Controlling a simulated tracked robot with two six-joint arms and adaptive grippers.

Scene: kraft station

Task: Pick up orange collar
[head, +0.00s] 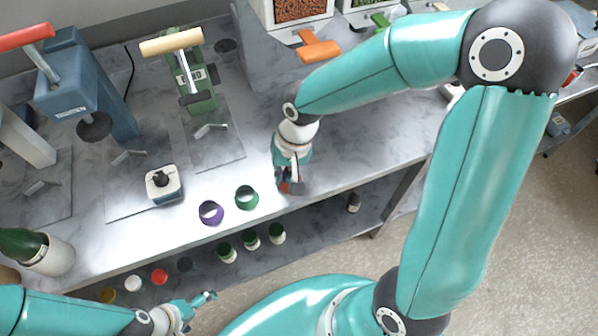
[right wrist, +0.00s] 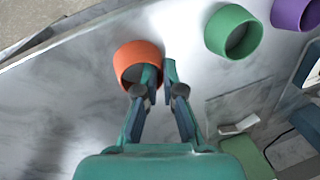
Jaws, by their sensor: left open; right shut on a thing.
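The orange collar (right wrist: 137,61) is a short open ring at the upper left of centre in the right wrist view. My right gripper (right wrist: 157,76) is shut on its rim, with one finger inside the ring and the other outside. In the head view the right gripper (head: 290,186) is low at the counter's front, and it hides most of the collar, with only a small orange patch showing. I cannot tell whether the collar touches the counter. My left gripper (head: 208,299) is open and empty in front of the counter, at the bottom of the head view.
A green collar (head: 246,198) and a purple collar (head: 210,213) stand left of the right gripper. Several jars and discs sit on the lower shelf.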

